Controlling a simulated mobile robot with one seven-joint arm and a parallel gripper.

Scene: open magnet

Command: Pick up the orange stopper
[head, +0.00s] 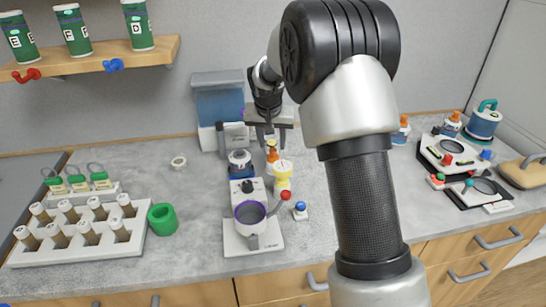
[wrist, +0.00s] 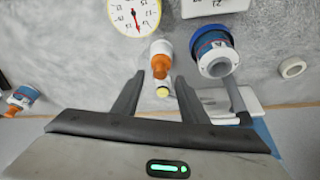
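The orange stopper (head: 272,153) shows in the head view just below my gripper (head: 270,136), above and behind the yellow dial scale (head: 283,180). In the wrist view the orange stopper (wrist: 161,50) has a pale end and lies between and slightly beyond the two dark fingertips of my gripper (wrist: 159,77). The fingers are apart, with a visible gap on each side of it. I cannot tell whether the stopper is seated in something beneath it.
A blue-and-white jar (wrist: 213,52) stands close to the right finger in the wrist view. A white ring (head: 179,162) lies on the counter. A machine with a purple ring (head: 250,212) stands in front, and a sample rack (head: 80,240) stands at left.

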